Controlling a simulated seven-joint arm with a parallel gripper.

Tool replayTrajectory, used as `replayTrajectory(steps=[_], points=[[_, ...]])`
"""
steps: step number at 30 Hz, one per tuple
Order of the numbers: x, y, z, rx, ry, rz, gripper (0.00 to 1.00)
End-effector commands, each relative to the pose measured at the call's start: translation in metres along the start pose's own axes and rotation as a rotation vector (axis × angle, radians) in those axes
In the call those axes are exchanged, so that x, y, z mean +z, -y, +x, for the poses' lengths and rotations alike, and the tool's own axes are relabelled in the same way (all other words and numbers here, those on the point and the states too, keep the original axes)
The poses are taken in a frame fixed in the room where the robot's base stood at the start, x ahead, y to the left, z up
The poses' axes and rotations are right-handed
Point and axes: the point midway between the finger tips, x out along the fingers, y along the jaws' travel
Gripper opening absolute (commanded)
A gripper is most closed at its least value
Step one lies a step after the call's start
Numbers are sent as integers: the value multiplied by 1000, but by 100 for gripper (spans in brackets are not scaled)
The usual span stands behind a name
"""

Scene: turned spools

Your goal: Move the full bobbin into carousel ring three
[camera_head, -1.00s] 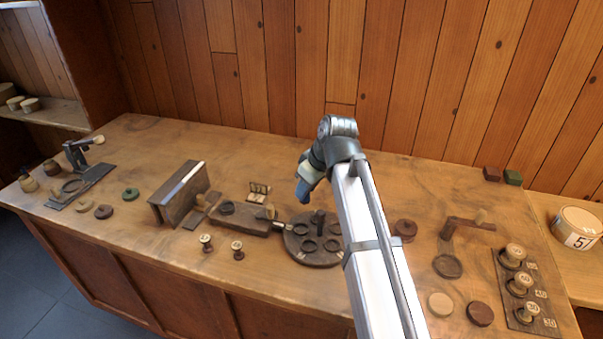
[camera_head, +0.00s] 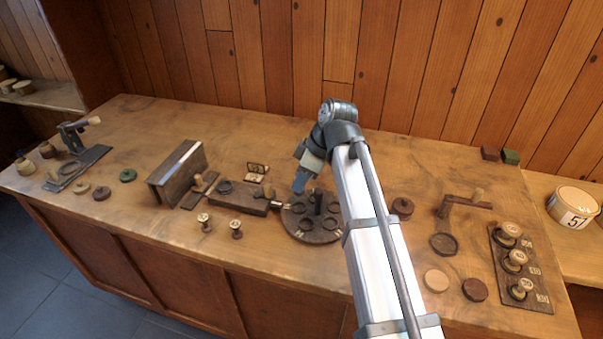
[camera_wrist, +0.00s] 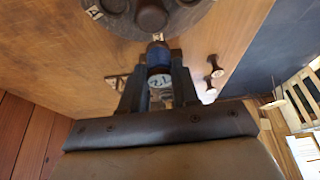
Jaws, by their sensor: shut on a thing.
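My gripper (camera_head: 300,180) is over the back left edge of the round dark carousel (camera_head: 311,238) in the head view. In the wrist view, my gripper (camera_wrist: 159,66) is shut on a bobbin wound with dark blue (camera_wrist: 158,55), with a pale end marked 12. The bobbin is beside the carousel (camera_wrist: 190,18) in that picture; the height between them is hard to tell. The carousel has several rings and an upright dark centre post (camera_head: 318,200). Its ring numbers are too small to read in the head view, and my arm borders its right side.
Two small pale spools (camera_head: 205,222) stand in front of a dark wooden block (camera_head: 240,200) left of the carousel. A dark upright stand (camera_head: 177,175) is farther left. At right are a bracket (camera_head: 465,202), loose discs (camera_head: 436,280) and a rack of numbered spools (camera_head: 525,295).

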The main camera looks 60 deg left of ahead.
Motion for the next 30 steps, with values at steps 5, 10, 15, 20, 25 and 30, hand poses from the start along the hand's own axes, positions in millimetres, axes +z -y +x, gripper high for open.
replayTrajectory(steps=[5,10,15,20,25,30], points=[[6,0,14,0,0,1,2],[11,0,26,-1,1,1,2],[16,0,37,0,0,0,2],[18,0,43,0,0,0,2],[18,0,44,1,0,0,2],[18,0,44,1,0,1,2]])
